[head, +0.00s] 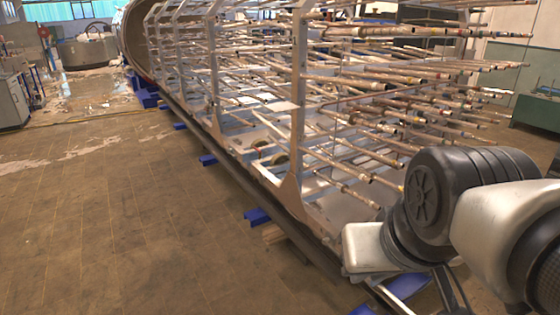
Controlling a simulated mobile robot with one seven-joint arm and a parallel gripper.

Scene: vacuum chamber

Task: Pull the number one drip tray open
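Several blue tray-like pieces stick out from under the long rack's lower rail in the head view. One blue piece (257,216) is near the middle, and others (208,160) lie farther back. A nearer blue piece (405,288) shows at the bottom right, partly behind my arm. I see no readable number, so I cannot tell which is the number one drip tray. My gripper (405,268) is at the lower right, close to the nearest blue piece in the picture. Its fingers are not clear, and I cannot tell whether it touches the piece.
The rack (300,100) carries many long stained rods that stick out to the right, near my arm. A wood block (273,233) lies under the rail. The brown floor (120,230) to the left is clear. A grey cabinet (12,103) stands at the far left.

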